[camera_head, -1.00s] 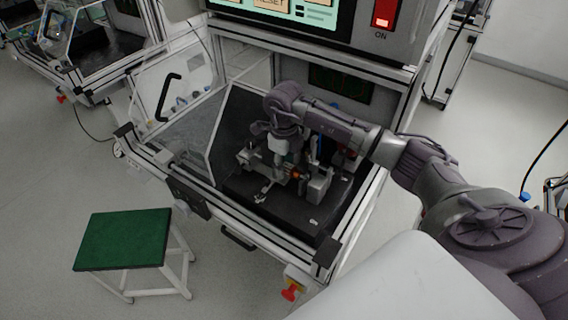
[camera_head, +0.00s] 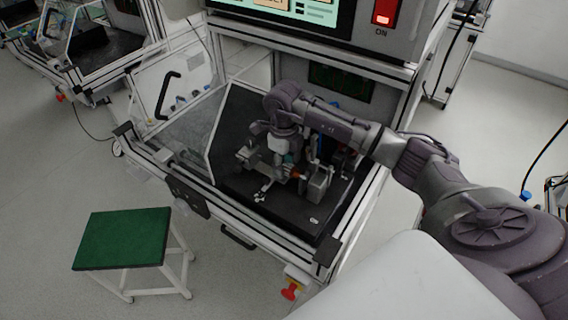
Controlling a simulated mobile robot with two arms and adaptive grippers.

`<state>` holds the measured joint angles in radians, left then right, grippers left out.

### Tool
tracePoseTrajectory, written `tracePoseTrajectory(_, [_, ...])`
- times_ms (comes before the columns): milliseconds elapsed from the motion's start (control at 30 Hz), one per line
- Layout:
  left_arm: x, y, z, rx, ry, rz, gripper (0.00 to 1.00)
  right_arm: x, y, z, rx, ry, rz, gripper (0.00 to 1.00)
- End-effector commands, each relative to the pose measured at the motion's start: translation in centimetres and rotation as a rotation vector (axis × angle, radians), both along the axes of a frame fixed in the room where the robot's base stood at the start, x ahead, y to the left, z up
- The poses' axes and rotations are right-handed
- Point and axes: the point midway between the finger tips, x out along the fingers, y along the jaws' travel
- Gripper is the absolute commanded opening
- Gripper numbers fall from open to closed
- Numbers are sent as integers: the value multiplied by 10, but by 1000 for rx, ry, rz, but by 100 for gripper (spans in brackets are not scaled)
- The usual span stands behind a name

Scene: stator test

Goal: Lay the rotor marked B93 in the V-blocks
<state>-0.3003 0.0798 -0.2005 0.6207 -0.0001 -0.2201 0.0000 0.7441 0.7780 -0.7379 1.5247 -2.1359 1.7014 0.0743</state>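My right gripper (camera_head: 287,160) points down inside the open test bench, low over the fixture on the black base plate (camera_head: 283,205). Its fingers are small and partly covered by the wrist, so I cannot tell whether they are open or shut. A small rotor-like part with an orange-red section (camera_head: 295,173) lies at the fingertips, between grey blocks. One grey block (camera_head: 318,184) stands at its right and another (camera_head: 246,156) at its left. I cannot read any B93 marking, and the V shape of the blocks is too small to make out. My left gripper is not in view.
The bench has a raised clear door (camera_head: 172,90) at the left and a control panel with a red switch (camera_head: 384,12) above. A green-topped stool (camera_head: 124,238) stands at the front left. A red emergency button (camera_head: 290,291) sits at the bench's front corner.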

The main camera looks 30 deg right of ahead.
Motion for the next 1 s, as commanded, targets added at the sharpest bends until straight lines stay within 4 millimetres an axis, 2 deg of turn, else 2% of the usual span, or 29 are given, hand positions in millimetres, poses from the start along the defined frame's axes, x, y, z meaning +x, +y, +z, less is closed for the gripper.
tracePoseTrajectory(33, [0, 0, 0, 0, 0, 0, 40, 0, 0, 1, 0, -1, 0, 49])
tracePoseTrajectory(133, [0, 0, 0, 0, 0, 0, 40, 0, 0, 0, 0, -1, 0, 65])
tracePoseTrajectory(400, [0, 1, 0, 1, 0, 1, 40, 0, 0, 0, 0, 1, 0, 65])
tracePoseTrajectory(533, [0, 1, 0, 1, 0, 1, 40, 0, 0, 7, 0, -1, 0, 65])
tracePoseTrajectory(667, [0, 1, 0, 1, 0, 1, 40, 1, 0, 28, -2, -4, 1, 65])
tracePoseTrajectory(1000, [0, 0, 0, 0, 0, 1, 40, 1, 0, 98, -1, -4, 0, 65])
